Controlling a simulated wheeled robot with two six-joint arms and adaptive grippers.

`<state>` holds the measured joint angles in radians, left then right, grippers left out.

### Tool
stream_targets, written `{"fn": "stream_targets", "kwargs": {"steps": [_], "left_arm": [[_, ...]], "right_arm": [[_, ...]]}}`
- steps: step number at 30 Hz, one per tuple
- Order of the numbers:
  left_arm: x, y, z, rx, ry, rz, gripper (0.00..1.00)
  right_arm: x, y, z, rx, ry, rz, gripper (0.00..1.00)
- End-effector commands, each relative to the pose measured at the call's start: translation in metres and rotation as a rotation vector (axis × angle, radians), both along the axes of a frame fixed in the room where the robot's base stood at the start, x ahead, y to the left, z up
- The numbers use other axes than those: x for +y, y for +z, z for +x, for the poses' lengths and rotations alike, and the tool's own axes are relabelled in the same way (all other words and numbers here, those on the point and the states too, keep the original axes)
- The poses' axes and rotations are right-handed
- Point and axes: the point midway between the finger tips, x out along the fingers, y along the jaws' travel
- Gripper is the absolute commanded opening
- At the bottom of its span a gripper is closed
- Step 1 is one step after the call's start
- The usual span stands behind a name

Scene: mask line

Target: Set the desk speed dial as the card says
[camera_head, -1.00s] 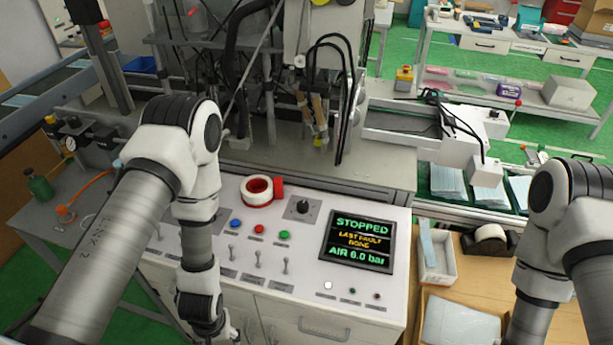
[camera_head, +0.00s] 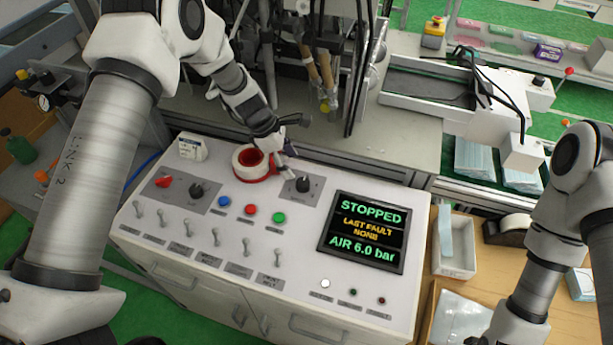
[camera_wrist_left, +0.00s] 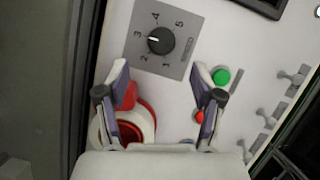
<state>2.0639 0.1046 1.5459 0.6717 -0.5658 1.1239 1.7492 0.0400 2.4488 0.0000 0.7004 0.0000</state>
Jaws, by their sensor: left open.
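The speed dial (camera_head: 303,185) is a black knob on a grey plate on the white control desk (camera_head: 300,235). In the left wrist view the dial (camera_wrist_left: 160,40) has a scale from 1 to 5, and its white mark points left, close to the 3. My left gripper (camera_head: 288,160) is open and empty just behind the dial; in the left wrist view its fingertips (camera_wrist_left: 158,78) are spread, apart from the knob.
A white tape roll (camera_head: 251,162) with a red part sits beside the dial, partly behind a left finger in the wrist view. Blue, red and green (camera_head: 279,217) buttons, a second knob (camera_head: 196,190), toggle switches and a lit screen (camera_head: 362,232) share the desk.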

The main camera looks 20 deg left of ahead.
Motion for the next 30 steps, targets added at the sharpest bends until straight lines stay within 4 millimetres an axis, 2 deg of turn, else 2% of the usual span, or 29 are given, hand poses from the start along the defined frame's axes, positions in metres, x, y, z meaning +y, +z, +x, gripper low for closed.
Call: {"fn": "stream_targets", "kwargs": {"steps": [1,5,16,25,29,30], "left_arm": [[0.000,-0.008,0.000,-0.001,0.001,-0.001,0.67],[-0.003,-0.013,0.001,0.002,0.001,0.000,0.67],[-0.027,-0.071,0.005,0.000,-0.001,0.001,0.67],[-0.029,-0.078,0.006,-0.001,0.000,0.000,0.67],[-0.029,-0.077,0.006,-0.001,0.000,0.000,0.21],[-0.029,-0.077,0.006,-0.001,0.000,0.000,0.07]], "right_arm": [[0.000,-0.008,0.000,0.001,0.000,0.000,0.00],[0.000,-0.003,-0.001,0.001,0.000,0.000,0.00],[0.000,0.009,0.000,0.001,0.000,0.000,0.00],[0.000,0.009,0.000,0.001,0.000,0.000,0.00],[0.000,0.009,0.000,0.001,0.000,0.000,0.00],[0.000,0.009,0.000,0.001,0.000,0.000,0.00]]}}
